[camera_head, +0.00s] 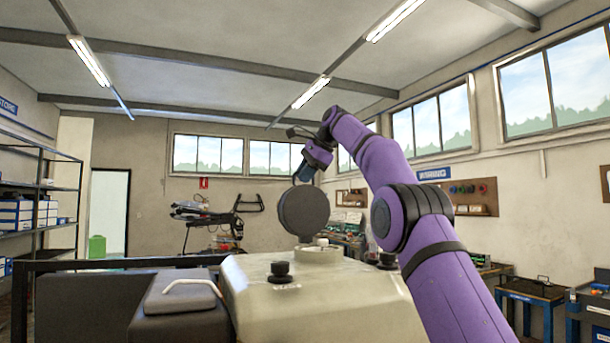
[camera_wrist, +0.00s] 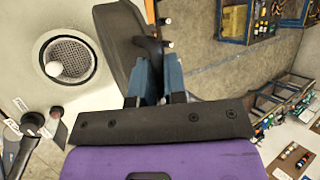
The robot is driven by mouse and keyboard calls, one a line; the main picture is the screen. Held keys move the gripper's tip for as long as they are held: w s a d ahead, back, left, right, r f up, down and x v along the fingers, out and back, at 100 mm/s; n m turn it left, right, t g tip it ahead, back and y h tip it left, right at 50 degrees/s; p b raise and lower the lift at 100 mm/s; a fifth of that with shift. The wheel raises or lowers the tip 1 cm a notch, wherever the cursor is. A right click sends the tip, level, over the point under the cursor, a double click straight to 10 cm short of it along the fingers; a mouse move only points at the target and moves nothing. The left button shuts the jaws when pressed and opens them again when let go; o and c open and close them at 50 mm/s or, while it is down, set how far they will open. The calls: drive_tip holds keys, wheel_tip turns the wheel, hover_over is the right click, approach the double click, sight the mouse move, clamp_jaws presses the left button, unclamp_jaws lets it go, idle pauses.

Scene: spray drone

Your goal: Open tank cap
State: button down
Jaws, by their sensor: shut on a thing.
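The tank cap (camera_head: 303,211) is a dark round lid. In the head view it stands upright, face-on, above the pale filler ring (camera_head: 318,254) on the cream tank (camera_head: 310,305). In the wrist view the cap (camera_wrist: 117,42) stands beside the opening, which is uncovered and shows a round mesh strainer (camera_wrist: 72,52) with a white ball in it. My gripper (camera_head: 304,177) is at the cap's upper edge. In the wrist view its blue fingers (camera_wrist: 158,60) are shut on a dark tab of the cap. The exact grip is partly hidden.
Black knobs stand on the tank top, one left of the ring (camera_head: 280,270) and one to the right (camera_head: 387,259). A grey box with a white handle (camera_head: 184,292) is left of the tank. Workbenches (camera_head: 530,295) line the right. Open air surrounds the cap.

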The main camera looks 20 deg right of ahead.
drive_tip(key=c, duration=1.2)
unclamp_jaws()
drive_tip(key=shift+d, duration=0.1)
drive_tip(key=shift+v, duration=0.75)
drive_tip(key=s+d, duration=0.2)
drive_tip(key=s, duration=0.1)
drive_tip(key=s+d, duration=0.5)
drive_tip(key=s, duration=0.1)
drive_tip(key=shift+s+d, duration=0.15)
drive_tip(key=shift+s, duration=0.05)
drive_tip(key=shift+s, duration=0.1)
